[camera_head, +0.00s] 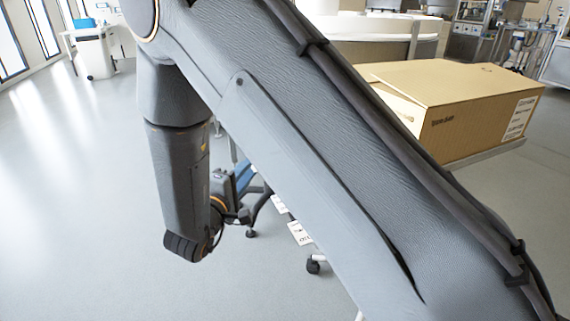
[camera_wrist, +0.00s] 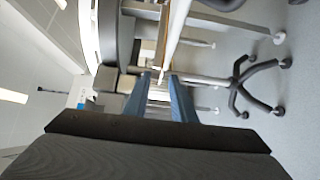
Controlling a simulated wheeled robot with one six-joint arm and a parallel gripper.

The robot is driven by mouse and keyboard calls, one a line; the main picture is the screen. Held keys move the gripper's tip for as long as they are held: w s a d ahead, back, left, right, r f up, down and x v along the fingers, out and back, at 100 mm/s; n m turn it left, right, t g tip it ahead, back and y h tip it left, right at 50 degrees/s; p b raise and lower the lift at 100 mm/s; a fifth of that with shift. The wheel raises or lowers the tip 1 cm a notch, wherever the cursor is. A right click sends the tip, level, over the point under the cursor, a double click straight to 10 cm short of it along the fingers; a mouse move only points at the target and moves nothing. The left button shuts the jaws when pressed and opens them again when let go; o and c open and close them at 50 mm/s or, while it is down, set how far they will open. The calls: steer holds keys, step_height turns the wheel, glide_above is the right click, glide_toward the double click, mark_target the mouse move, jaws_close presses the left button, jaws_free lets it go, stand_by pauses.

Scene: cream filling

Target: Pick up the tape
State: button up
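I cannot make out the tape in either view. My gripper (camera_wrist: 160,84) shows in the wrist view as two blue-grey fingers with a gap between them. It is open, and I see nothing held in the gap.
A wheeled chair base (camera_wrist: 245,85) stands on the floor. A white bin (camera_head: 95,55) stands at the far left. The floor (camera_head: 80,200) at the left is clear.

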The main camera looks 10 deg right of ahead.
steer(key=shift+w+d, duration=0.35)
steer(key=shift+w, duration=0.25)
jaws_close()
